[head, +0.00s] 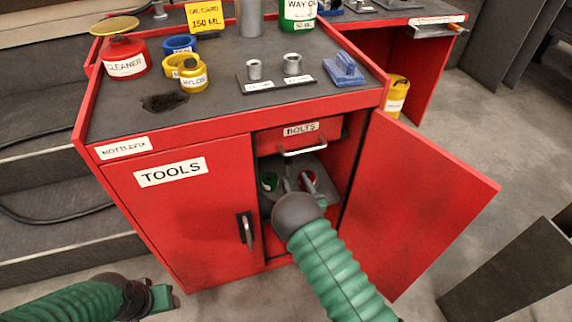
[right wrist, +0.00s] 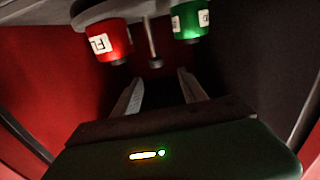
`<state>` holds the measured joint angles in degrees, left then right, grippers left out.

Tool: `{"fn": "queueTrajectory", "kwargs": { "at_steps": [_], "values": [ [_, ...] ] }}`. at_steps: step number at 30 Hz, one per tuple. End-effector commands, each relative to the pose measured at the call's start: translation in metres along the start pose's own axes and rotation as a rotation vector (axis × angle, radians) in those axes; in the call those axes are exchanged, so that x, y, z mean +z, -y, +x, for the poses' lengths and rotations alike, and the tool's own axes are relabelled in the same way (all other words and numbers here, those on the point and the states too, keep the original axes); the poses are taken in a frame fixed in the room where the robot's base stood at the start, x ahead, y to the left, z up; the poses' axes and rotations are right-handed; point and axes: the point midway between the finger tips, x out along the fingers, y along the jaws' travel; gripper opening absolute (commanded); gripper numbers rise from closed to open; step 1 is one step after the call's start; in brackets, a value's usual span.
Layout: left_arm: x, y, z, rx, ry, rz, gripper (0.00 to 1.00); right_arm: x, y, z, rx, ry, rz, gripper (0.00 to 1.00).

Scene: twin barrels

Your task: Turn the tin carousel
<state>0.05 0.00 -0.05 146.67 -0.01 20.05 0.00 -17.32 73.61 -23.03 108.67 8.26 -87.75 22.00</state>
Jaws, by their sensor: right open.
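The tin carousel (head: 319,166) is a grey round plate inside the open right-hand compartment of the red cabinet. On it show a green tin (head: 269,181) and a red tin (head: 308,179). In the right wrist view, which looks upside down, the red tin (right wrist: 108,42) and green tin (right wrist: 188,21) flank a thin grey post (right wrist: 153,45). My right gripper (head: 296,184) is inside the compartment, open, its fingers pointing toward the post; the right wrist view shows its fingers (right wrist: 162,82) apart, with nothing between them. My left gripper (head: 165,296) is at the lower left, outside the cabinet.
The right cabinet door (head: 425,195) stands open; the TOOLS door (head: 185,210) is shut. A BOLTS drawer (head: 300,132) with a handle is just above the compartment. Tins and metal parts stand on the cabinet top (head: 225,105). A dark slanted box (head: 515,275) stands at the lower right.

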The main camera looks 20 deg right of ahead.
Motion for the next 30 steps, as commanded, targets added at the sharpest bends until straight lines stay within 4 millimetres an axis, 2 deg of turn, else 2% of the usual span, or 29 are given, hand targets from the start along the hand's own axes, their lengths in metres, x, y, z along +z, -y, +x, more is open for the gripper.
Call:
{"fn": "queueTrajectory", "kwargs": {
  "at_steps": [1, 6, 12, 16, 23, 30],
  "values": [
    [0.003, 0.0, 0.014, 0.0, 0.0, 0.001, 0.5, 0.007, -0.001, 0.013, -0.001, -0.005, 0.001, 0.5],
    [0.009, -0.001, 0.036, 0.001, 0.0, 0.002, 0.5, 0.007, 0.001, 0.058, -0.002, -0.004, -0.001, 0.5],
    [0.013, -0.001, 0.053, 0.0, 0.0, 0.002, 0.5, 0.004, 0.001, 0.096, -0.001, -0.002, -0.003, 0.5],
    [0.013, 0.0, 0.055, 0.0, 0.0, 0.001, 0.5, 0.001, 0.0, 0.106, 0.0, 0.0, -0.001, 0.5],
    [0.013, -0.001, 0.054, 0.0, 0.0, 0.002, 0.5, 0.0, 0.0, 0.107, 0.001, 0.002, -0.001, 0.5],
    [0.013, -0.001, 0.054, 0.0, 0.0, 0.002, 0.5, 0.0, 0.0, 0.107, 0.0, 0.001, -0.001, 0.21]
  ]
}}
